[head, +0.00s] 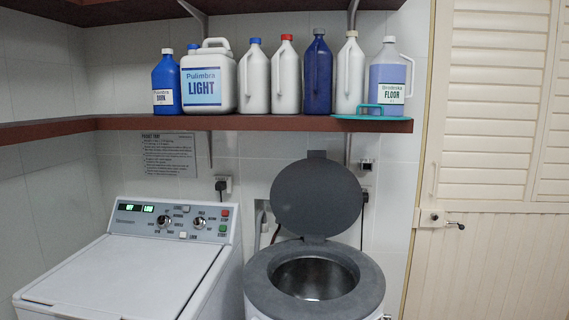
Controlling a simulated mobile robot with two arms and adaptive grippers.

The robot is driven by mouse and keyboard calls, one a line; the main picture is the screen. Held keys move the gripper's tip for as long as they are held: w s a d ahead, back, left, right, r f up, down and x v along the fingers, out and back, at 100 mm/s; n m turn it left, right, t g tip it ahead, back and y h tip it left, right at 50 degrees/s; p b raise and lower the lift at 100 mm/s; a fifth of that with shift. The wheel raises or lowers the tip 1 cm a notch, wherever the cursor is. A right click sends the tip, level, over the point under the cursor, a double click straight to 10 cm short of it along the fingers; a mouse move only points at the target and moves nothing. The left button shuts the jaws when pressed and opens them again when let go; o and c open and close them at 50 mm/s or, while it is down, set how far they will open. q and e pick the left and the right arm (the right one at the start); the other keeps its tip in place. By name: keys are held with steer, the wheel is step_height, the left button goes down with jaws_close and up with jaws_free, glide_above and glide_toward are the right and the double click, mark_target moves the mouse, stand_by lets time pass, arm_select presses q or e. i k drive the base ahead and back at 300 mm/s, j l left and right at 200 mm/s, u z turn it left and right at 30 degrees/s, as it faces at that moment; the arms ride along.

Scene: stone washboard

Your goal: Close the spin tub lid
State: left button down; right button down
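The spin tub lid (316,197) is a round dark grey disc. It stands open, tilted up at the back of the tub on a hinge, with its face towards me. The spin tub (262,291) has a wide grey rim around an open metal drum (314,277). The drum looks empty as far as I can see into it. The lower body of the tub is cut off by the bottom edge of the head view. Neither of my grippers is in view.
A white washing machine (140,277) with its top closed stands left of the tub. A brown shelf (230,123) with several bottles runs above the lid. A cream louvred door (490,130) is at the right. The space in front of the door looks clear.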

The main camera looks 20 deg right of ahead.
mark_target(315, 198)
steer(key=l+u, duration=0.8)
steer(key=k+l+u, duration=0.1)
steer(key=l+u, duration=0.3)
